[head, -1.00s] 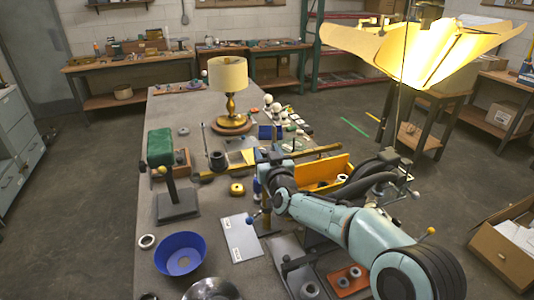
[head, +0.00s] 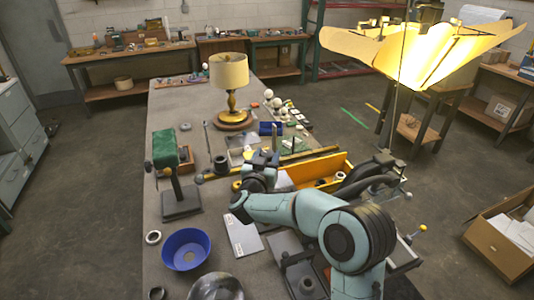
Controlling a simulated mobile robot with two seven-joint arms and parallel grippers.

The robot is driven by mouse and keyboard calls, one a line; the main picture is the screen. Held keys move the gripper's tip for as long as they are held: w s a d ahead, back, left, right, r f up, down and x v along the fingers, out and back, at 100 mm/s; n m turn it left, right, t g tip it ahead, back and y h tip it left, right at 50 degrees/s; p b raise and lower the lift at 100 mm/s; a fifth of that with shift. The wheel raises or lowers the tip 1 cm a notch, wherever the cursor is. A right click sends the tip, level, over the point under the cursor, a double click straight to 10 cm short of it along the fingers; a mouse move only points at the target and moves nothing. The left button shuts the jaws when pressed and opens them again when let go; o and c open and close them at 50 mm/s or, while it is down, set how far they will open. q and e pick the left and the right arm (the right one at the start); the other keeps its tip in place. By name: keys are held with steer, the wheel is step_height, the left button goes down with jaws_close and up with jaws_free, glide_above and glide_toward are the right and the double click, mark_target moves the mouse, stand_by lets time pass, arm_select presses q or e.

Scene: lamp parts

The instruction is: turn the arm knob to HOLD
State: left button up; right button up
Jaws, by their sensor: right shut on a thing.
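My right arm comes in from the lower right, and my right gripper (head: 262,162) is over the middle of the bench. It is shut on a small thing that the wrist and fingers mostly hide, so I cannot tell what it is. I cannot make out the arm knob or a HOLD mark. My left gripper is not in view.
A yellow bin (head: 335,165) is just right of the gripper. A brass lamp (head: 230,75) stands farther back. A blue bowl (head: 186,249) and a pale plate (head: 242,237) lie nearer. A lit shade (head: 430,45) hangs at upper right.

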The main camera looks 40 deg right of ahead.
stand_by(0.4)
steer(key=o, duration=0.9)
steer(key=shift+c, duration=0.2)
steer(key=shift+o, duration=0.5)
steer(key=shift+w, duration=0.1)
steer(key=shift+f, duration=0.1)
